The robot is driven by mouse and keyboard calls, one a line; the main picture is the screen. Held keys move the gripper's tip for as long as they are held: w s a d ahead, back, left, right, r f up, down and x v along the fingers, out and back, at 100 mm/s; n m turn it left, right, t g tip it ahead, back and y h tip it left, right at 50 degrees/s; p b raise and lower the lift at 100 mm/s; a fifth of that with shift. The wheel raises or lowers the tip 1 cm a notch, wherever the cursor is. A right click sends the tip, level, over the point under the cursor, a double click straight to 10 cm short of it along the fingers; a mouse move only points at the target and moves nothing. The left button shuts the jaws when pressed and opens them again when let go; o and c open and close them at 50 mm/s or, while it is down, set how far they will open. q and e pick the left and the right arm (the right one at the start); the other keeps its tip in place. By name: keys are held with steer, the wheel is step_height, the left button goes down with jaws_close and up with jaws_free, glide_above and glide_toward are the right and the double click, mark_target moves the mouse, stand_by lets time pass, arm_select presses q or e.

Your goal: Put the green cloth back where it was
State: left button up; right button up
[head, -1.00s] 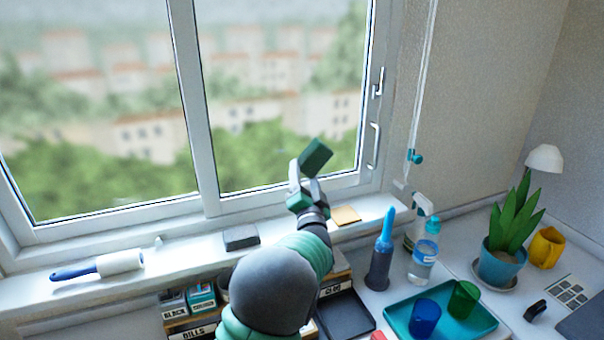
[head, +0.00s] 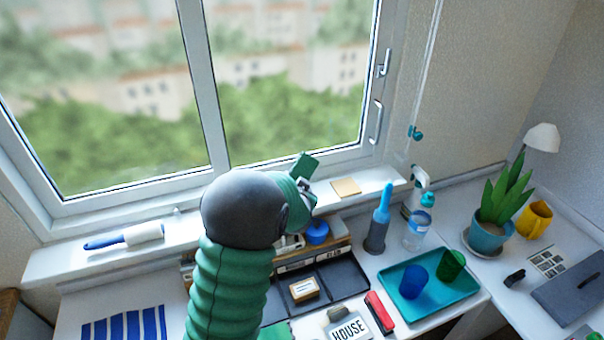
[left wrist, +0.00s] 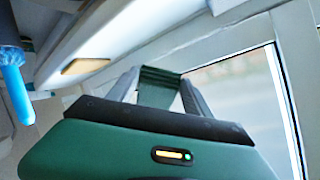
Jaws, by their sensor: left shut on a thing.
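The green cloth (head: 304,164) is a small folded dark green piece. My left gripper (head: 304,181) is shut on it and holds it up in front of the window, above the sill. In the left wrist view the cloth (left wrist: 158,86) sits between the two grey fingers, with the window frame behind it. My left forearm covers the middle of the sill and part of the desk in the head view. My right gripper is not in view.
The sill (head: 72,262) carries a lint roller (head: 125,237) at left and a tan flat piece (head: 345,188) right of my gripper. A blue-topped bottle (head: 379,222), a clear bottle (head: 418,230) and a teal tray (head: 455,296) with cups stand to the right.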

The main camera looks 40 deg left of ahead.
arm_select(q)
steer(key=s+d+f+n+g+h+p, duration=0.1)
steer(key=s+d+n+g+h+p, duration=0.1)
steer(key=s+d+g+h+p, duration=0.55)
steer(key=w+a+p, duration=0.2)
steer(key=p, duration=0.1)
steer(key=w+a+f+t+p, duration=0.1)
steer(key=w+a+p, duration=0.1)
steer(key=a+p, duration=0.1)
steer(key=w+a+f+t+p, duration=0.1)
steer(key=w+a+p, duration=0.1)
steer(key=a+p, duration=0.1)
steer(key=shift+w, duration=0.4)
step_height(320, 180, down, 3)
steer(key=shift+d+f+p, duration=0.1)
steer(key=shift+f+p, duration=0.1)
steer(key=shift+p, duration=0.6)
steer(key=shift+w+f, duration=0.1)
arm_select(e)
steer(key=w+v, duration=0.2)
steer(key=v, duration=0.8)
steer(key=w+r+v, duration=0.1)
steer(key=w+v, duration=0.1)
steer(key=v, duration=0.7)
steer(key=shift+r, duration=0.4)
arm_select(q)
steer(key=o, duration=1.2)
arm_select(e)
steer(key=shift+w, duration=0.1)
